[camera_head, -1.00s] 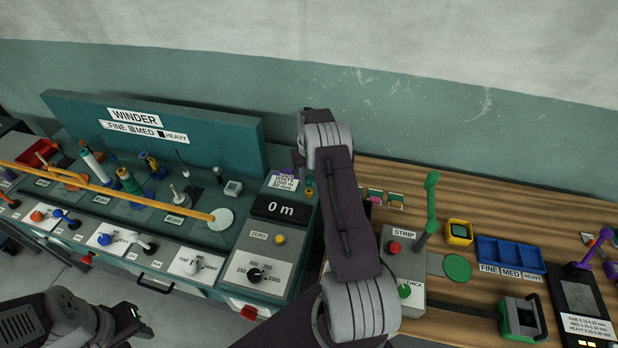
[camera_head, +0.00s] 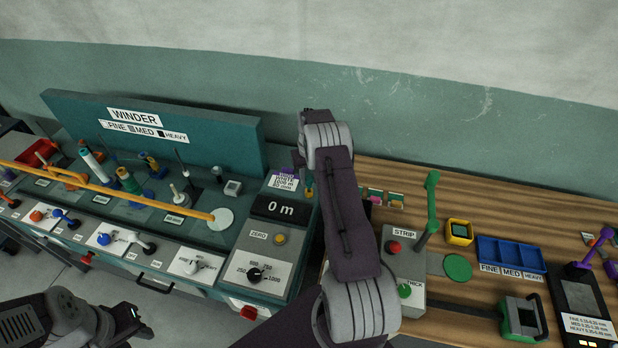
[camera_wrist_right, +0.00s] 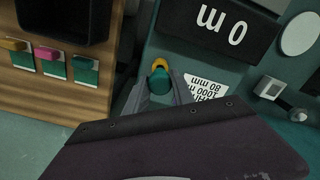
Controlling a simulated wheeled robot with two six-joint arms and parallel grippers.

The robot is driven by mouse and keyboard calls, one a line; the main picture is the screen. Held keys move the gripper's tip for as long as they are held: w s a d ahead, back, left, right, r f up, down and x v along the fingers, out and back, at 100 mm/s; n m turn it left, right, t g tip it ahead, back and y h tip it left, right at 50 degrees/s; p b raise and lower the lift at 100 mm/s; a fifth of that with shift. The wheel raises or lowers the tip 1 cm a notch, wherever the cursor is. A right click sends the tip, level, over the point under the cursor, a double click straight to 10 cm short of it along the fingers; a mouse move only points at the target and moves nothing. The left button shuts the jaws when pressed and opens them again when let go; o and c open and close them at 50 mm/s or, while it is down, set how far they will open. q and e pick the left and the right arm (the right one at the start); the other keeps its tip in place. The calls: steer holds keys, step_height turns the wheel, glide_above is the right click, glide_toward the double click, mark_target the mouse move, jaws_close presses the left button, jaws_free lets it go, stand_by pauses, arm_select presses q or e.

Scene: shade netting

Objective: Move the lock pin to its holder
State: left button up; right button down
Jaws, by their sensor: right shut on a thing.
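In the right wrist view, my right gripper (camera_wrist_right: 160,88) is shut on a small teal-green knob, which looks like the lock pin (camera_wrist_right: 160,82). A yellow piece (camera_wrist_right: 159,64) shows just beyond the knob, at the edge of the winder panel. I cannot tell whether the knob sits in it or is apart from it. In the head view my right forearm hides most of this spot; a bit of yellow (camera_head: 309,191) shows beside it. I cannot make out the holder.
The winder (camera_head: 155,116) with its spools, yellow bar (camera_head: 130,193) and knobs fills the left. The wooden bench (camera_head: 455,207) at right carries the strip unit (camera_head: 404,262), a green lever (camera_head: 432,205) and a blue tray (camera_head: 510,252). A printed card (camera_wrist_right: 209,90) lies close beside the right fingers.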

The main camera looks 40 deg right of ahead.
mark_target(309, 177)
steer(key=shift+f+b, duration=0.55)
steer(key=shift+f, duration=0.35)
stand_by(0.8)
steer(key=shift+f+b, duration=0.4)
steer(key=shift+f, duration=0.15)
steer(key=c, duration=1)
jaws_free()
step_height(309, 177, up, 9)
steer(key=shift+r+b, duration=0.1)
steer(key=shift+b, duration=0.6)
